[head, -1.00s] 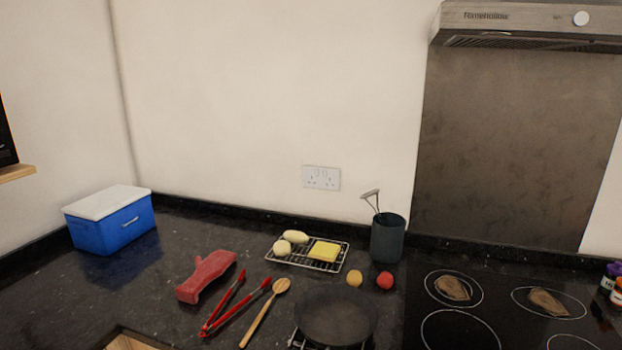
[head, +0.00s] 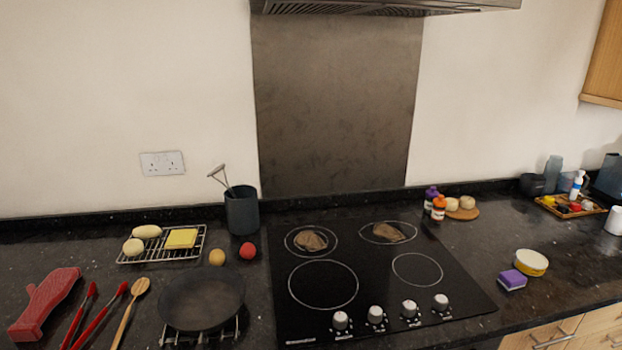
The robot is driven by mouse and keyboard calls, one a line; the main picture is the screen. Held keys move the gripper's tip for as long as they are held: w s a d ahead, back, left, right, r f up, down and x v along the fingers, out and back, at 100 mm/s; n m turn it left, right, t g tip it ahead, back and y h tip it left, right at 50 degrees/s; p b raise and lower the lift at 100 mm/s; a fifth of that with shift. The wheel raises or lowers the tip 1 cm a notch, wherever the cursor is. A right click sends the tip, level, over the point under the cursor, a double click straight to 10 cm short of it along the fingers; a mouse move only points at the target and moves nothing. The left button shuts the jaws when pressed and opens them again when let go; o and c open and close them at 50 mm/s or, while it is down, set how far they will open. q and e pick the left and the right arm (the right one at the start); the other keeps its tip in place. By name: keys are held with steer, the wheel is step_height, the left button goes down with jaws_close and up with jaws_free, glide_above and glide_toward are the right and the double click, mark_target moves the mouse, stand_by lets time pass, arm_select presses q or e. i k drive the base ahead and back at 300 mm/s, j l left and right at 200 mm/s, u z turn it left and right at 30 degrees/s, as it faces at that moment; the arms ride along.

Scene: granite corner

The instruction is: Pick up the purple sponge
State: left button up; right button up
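The purple sponge (head: 512,280) lies on the dark granite counter in the head view, right of the black hob and close to the counter's front edge. It is a small block with a paler layer along its lower side. A round yellow-and-white tub (head: 531,262) stands just behind it to the right. Neither of my grippers shows in the head view.
The hob (head: 390,270) holds two brown items on its rear rings. A black pan (head: 202,298), red tongs (head: 100,315) and a wire rack (head: 162,252) are at the left. A wooden tray (head: 570,208) stands back right. Counter around the sponge is mostly clear.

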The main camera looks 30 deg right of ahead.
mark_target(512, 279)
steer(key=z, duration=2.15)
